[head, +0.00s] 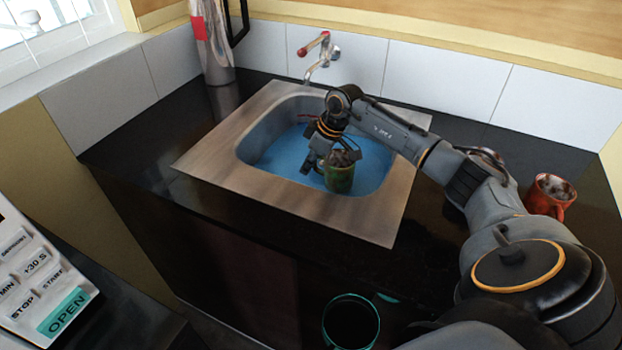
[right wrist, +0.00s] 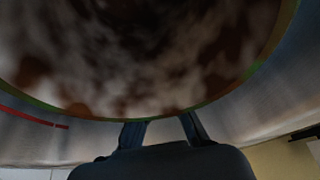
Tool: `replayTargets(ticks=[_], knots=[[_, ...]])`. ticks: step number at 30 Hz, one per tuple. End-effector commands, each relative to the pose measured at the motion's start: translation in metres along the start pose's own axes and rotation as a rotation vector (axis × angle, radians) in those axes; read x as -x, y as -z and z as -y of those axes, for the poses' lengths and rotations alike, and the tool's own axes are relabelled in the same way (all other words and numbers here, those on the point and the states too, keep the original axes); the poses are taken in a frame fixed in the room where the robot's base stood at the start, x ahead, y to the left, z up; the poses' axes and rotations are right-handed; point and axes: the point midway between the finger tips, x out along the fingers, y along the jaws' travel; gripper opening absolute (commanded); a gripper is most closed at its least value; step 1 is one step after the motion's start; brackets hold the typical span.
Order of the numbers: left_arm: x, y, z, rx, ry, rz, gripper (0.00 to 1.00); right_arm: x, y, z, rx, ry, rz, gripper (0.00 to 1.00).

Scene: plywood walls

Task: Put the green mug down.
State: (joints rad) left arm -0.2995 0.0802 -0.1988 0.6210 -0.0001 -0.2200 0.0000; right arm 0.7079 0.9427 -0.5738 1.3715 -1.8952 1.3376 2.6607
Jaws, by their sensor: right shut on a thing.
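The green mug (head: 339,178) is in the head view, over the front part of the sink (head: 289,193) with the blue basin floor. My right gripper (head: 327,163) is shut on the mug at its rim. I cannot tell whether the mug touches the basin. In the right wrist view the mug's mottled brown and grey inside (right wrist: 150,55) fills the top, with its green rim close to the fingers (right wrist: 160,130). My left gripper is not in view.
A faucet (head: 318,55) stands behind the sink. A red mug (head: 550,195) is on the dark counter at right. A tall metal container (head: 213,45) stands at the back left. A teal-rimmed dark round thing (head: 351,322) is at the front. The counter left of the sink is clear.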

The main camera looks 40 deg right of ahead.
Motion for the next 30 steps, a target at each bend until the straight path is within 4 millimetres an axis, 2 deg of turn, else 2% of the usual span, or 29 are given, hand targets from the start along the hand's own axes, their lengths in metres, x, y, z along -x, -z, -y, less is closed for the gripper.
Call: replayTargets(ticks=[5, 13, 24, 28, 30], knots=[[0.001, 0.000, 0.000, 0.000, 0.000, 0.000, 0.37, -0.012, -0.005, 0.000, 0.000, 0.001, -0.001, 0.00], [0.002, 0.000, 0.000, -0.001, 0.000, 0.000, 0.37, -0.050, -0.021, 0.001, 0.001, 0.002, 0.001, 0.00], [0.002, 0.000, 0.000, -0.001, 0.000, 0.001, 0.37, -0.054, -0.022, 0.000, 0.002, 0.000, -0.001, 0.00], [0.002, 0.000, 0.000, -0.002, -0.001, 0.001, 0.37, -0.054, -0.022, 0.000, 0.002, 0.000, 0.000, 0.29], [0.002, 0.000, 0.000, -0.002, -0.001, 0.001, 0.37, -0.054, -0.022, 0.000, 0.002, 0.001, 0.000, 0.32]])
